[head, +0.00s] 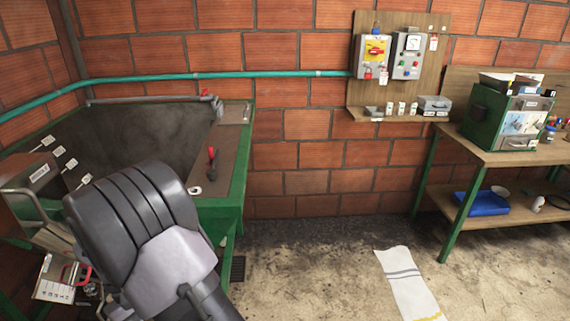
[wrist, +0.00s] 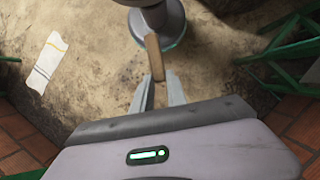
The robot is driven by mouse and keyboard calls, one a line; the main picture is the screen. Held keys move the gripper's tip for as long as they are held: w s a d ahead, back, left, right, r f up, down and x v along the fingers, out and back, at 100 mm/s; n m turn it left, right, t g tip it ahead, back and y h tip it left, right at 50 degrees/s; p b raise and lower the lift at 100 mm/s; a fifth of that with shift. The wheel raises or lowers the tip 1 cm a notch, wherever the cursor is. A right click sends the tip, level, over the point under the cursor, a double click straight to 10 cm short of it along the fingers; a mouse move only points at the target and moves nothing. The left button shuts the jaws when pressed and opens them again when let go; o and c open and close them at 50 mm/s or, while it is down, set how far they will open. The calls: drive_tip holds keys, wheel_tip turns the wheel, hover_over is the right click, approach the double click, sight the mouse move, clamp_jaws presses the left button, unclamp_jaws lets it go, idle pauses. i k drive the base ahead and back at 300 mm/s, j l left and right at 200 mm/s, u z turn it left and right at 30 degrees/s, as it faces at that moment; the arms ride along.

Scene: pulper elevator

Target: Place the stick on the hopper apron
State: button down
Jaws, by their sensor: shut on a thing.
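In the wrist view, my gripper (wrist: 158,92) is shut on a brown wooden stick (wrist: 154,58). The stick points away from the jaws, above the stained floor, and its far end lies in front of a grey round part of my own body. In the head view, my arm covers the front left, and neither the gripper nor the stick can be made out there. The green hopper (head: 236,212) stands at the left, with a dark open basin. Its flat brown apron (head: 232,150) runs along the right side.
A red-and-black tool (head: 211,162) and a white ring (head: 194,191) lie on the apron. A grey bar with a clamp (head: 212,102) crosses the hopper's back. A workbench (head: 486,150) stands at the right. A striped cloth (head: 408,283) lies on otherwise open floor.

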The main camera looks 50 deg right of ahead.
sight(227, 137)
drive_tip(key=l+z, duration=0.15)
drive_tip(key=z, duration=0.35)
drive_tip(key=l+z, duration=0.1)
drive_tip(key=z, duration=0.35)
drive_tip(key=i+l+z, duration=0.1)
drive_tip(key=z, duration=0.4)
drive_tip(key=i+l+z, duration=0.1)
drive_tip(key=z, duration=0.4)
drive_tip(key=i+z, duration=0.1)
drive_tip(key=z, duration=0.4)
drive_tip(key=i+l+u, duration=0.2)
drive_tip(key=i+u, duration=0.15)
drive_tip(key=i+l+u, duration=0.35)
drive_tip(key=i, duration=0.2)
drive_tip(key=i+l+u, duration=0.35)
drive_tip(key=i+l, duration=0.05)
